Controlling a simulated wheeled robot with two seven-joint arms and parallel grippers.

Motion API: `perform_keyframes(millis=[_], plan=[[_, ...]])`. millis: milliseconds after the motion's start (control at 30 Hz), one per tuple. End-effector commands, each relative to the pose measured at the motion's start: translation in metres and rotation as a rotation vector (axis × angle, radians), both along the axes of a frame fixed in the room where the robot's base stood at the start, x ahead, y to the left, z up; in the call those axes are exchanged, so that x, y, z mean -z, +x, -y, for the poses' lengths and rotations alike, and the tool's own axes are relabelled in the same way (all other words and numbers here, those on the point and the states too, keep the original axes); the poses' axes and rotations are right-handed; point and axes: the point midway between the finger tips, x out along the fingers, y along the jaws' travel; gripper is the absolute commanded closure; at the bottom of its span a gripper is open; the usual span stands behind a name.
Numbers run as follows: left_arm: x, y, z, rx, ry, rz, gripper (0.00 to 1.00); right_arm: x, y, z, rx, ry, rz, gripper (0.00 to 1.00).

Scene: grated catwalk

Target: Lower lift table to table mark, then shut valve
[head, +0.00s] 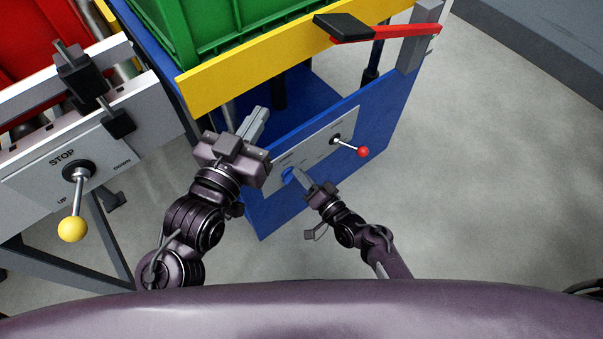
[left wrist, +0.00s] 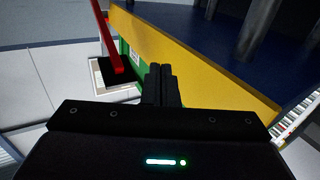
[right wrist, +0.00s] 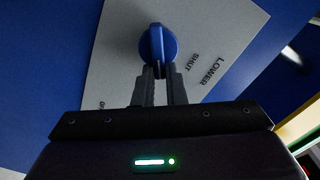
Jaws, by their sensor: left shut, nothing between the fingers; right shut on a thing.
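The lift table has a yellow-edged platform (head: 270,58) above a blue body (head: 385,110). A grey-white plate (head: 312,152) on the body carries a blue valve knob (head: 287,175) and a lever with a red ball (head: 363,152). My right gripper (right wrist: 160,80) is shut on the blue knob (right wrist: 158,42). The words SHUT and LOWER show on the plate in the right wrist view. My left gripper (head: 256,122) is shut and empty, raised in front of the platform's yellow edge. A red bar (head: 385,34) with a black end lies across the platform's right corner, by a grey post (head: 412,42).
A green crate (head: 215,30) stands on the platform. At the left, a grey conveyor frame (head: 40,180) carries a STOP/UP/DOWN lever with a yellow ball (head: 73,229) and a red crate (head: 35,35). The grey floor at the right is clear.

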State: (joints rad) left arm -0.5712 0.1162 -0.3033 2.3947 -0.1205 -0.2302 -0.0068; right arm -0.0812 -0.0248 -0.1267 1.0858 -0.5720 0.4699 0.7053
Motion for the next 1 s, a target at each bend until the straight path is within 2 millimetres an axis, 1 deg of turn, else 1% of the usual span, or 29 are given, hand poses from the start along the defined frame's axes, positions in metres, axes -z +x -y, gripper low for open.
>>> perform_keyframes(millis=[100, 200, 400, 633, 1000], plan=[[0.019, -0.003, 0.000, 0.004, 0.035, -0.085, 1.00, 0.001, 0.000, 0.001, 0.001, 0.073, -0.053, 1.00], [0.032, -0.006, 0.001, 0.007, 0.058, -0.141, 1.00, 0.003, 0.001, 0.002, 0.002, 0.125, -0.090, 1.00], [0.050, -0.011, 0.000, 0.012, 0.088, -0.216, 1.00, 0.005, 0.001, 0.002, 0.001, 0.200, -0.146, 1.00], [0.059, -0.014, 0.000, 0.014, 0.104, -0.255, 1.00, 0.007, 0.001, 0.002, 0.001, 0.242, -0.177, 1.00], [0.061, -0.014, 0.000, 0.014, 0.106, -0.260, 1.00, 0.007, 0.001, 0.002, 0.000, 0.248, -0.183, 1.00]])
